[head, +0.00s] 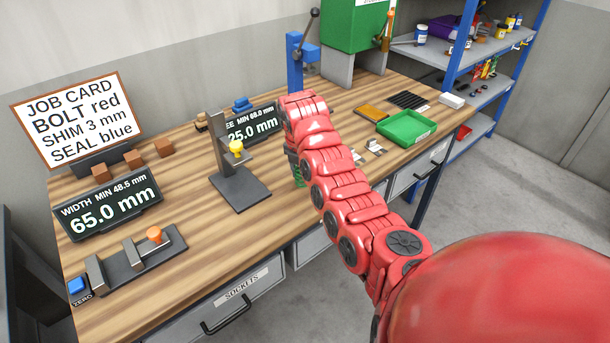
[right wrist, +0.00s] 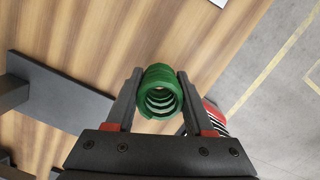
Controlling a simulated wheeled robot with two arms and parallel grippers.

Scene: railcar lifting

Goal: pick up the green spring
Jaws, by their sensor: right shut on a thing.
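The green spring (right wrist: 160,95) is between the two fingers of my right gripper (right wrist: 158,98) in the right wrist view, seen end-on with its open coils toward the camera. The fingers are shut on it, one on each side. In the head view, a bit of the green spring (head: 299,181) shows below the right gripper (head: 293,160), near the front edge of the workbench. My red right arm hides part of the gripper there. I cannot tell whether the spring touches the bench. My left gripper is not in view.
The wooden workbench (head: 190,145) has a dark gauge stand (head: 240,188) left of the gripper. A green tray (head: 407,128) stands to the right, and a blue post (head: 295,65) stands behind. Two displays and a job card (head: 78,120) are at left.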

